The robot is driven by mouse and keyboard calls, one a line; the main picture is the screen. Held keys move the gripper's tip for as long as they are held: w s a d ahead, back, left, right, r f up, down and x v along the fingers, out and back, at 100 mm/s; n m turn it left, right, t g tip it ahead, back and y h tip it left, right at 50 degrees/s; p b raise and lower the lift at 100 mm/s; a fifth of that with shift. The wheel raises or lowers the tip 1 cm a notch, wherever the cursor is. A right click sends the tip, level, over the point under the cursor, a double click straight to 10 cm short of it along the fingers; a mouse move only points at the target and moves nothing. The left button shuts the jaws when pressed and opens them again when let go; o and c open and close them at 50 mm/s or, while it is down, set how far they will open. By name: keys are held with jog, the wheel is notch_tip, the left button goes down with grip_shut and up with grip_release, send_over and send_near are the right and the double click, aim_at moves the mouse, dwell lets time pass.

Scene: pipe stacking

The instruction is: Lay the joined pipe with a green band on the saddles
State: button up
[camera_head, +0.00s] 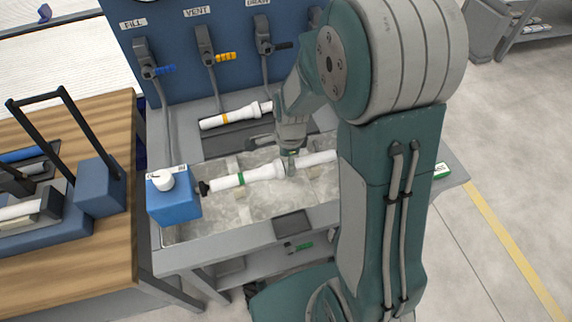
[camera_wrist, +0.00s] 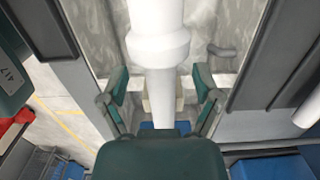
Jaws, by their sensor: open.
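The joined white pipe with a green band (camera_head: 256,174) lies across the wet grey basin, with a dark fitting at its left end. My gripper (camera_head: 289,158) is at the pipe's middle, right of the wide collar, and partly hides it. In the wrist view the pipe (camera_wrist: 160,85) runs between the two spread fingers of my gripper (camera_wrist: 158,92), with gaps on both sides. A beige saddle (camera_head: 243,194) shows under the pipe near the green band; beige parts also show beside the pipe in the wrist view. Whether the pipe is fully seated cannot be told.
A white pipe with an orange band (camera_head: 225,118) lies behind on the rear ledge. A blue box with a white knob (camera_head: 174,203) stands at the basin's left corner. Levers hang on the blue panel (camera_head: 180,30). A wooden bench (camera_head: 110,240) with blue racks is at left.

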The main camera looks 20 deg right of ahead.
notch_tip(320, 180, up, 10)
jog(key=s+r+n+t, duration=0.5)
jog(key=s+r+n, duration=0.8)
jog(key=n, duration=0.5)
jog(key=s, duration=0.2)
jog(key=shift+s+d+t+h, duration=0.3)
dwell(1.2)
